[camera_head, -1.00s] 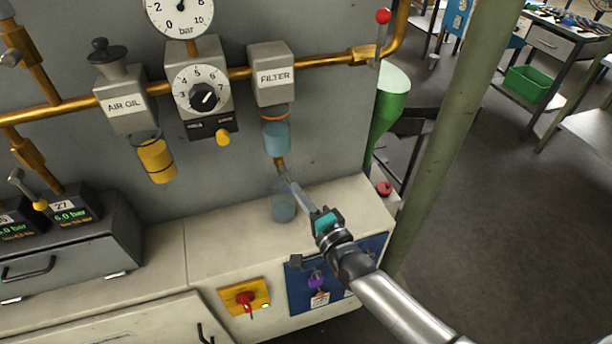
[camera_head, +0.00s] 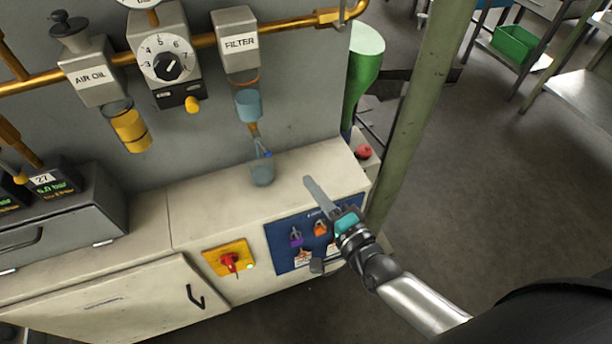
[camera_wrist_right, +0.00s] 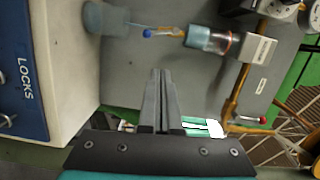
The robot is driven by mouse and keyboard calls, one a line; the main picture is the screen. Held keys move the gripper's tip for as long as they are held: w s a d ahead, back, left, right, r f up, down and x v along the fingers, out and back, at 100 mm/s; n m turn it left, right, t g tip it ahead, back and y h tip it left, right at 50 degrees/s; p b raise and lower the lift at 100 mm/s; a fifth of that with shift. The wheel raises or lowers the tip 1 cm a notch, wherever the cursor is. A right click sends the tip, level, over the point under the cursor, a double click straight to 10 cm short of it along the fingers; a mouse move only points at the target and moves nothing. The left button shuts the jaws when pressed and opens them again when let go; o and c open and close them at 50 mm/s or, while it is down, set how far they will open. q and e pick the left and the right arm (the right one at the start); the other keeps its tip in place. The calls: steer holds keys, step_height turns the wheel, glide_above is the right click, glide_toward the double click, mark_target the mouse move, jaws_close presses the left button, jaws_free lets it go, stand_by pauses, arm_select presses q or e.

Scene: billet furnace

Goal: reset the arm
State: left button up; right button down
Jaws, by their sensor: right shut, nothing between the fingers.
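My right gripper (camera_head: 318,192) is shut and empty in the head view. It is above the cabinet's front right edge, in front of the blue lock panel (camera_head: 285,250). In the right wrist view its two fingers (camera_wrist_right: 161,85) are together with nothing between them. The filter (camera_head: 238,42) hangs from the pipe, with its blue bowl and a small blue-tipped drain below it. A translucent cup (camera_head: 262,172) stands on the cabinet top under the drain, apart from my gripper. My left gripper is not in view.
A green post (camera_head: 415,120) and a green funnel-like bin (camera_head: 363,65) stand right of the cabinet. A red button (camera_head: 363,152) is at the cabinet's right end. A yellow switch plate (camera_head: 229,258) is on the front. Open floor lies to the right.

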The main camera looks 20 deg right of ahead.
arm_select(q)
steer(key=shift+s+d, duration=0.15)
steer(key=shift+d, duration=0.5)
